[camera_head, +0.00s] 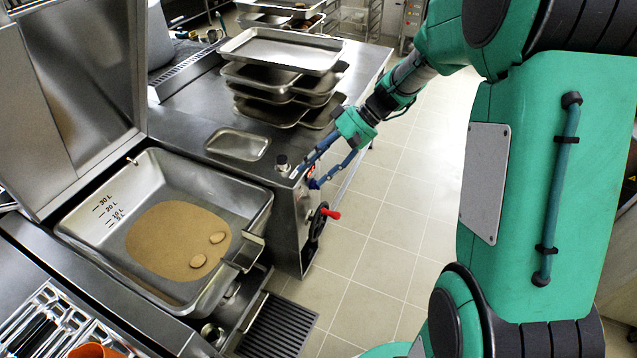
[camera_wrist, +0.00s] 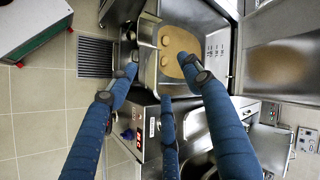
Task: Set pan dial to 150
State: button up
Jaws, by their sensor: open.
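The pan (camera_head: 90,235) is a wide square steel basin with litre marks, a brown layer and two pale oval pieces in it. It also shows in the wrist view (camera_wrist: 148,68). The control panel (camera_head: 303,203) is on the cabinet's narrow front face, right of the pan; it shows in the wrist view (camera_wrist: 151,128) too. Small controls there are partly hidden by my fingers, and I cannot read a dial or its setting. My gripper (camera_head: 309,175) has blue fingers spread open and empty close to the panel's upper part. In the wrist view its fingers (camera_wrist: 155,76) stand apart; contact cannot be told.
A black handwheel with a red handle (camera_head: 325,214) sticks out below the panel. A dark round knob (camera_head: 283,163) stands on the counter corner. A small tray (camera_head: 238,145) and stacked trays (camera_head: 282,50) lie behind. A floor grate (camera_head: 277,327) is in front; tiled floor (camera_head: 385,245) is free at right.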

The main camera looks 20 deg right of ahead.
jog(key=w+d+f+m+t+y, duration=0.1)
jog(key=w+d+f+t, duration=0.2)
jog(key=d+f, duration=0.4)
jog(key=w+d+f+m+t+y, duration=0.1)
jog(key=w+d+f+t, duration=0.3)
jog(key=f, duration=1.2)
jog(key=w+d+f+t+y, duration=0.3)
jog(key=w+d+f, duration=0.3)
jog(key=d+f, duration=0.4)
jog(key=shift+w+f+m+t, duration=0.3)
jog(key=shift+w+f+m, duration=0.1)
jog(key=shift+f, duration=0.35)
jog(key=b+x, duration=0.2)
jog(key=x, duration=1.1)
jog(key=shift+w+a, duration=0.2)
jog(key=shift+a, duration=0.05)
jog(key=shift+c, duration=0.3)
jog(key=c, duration=1.1)
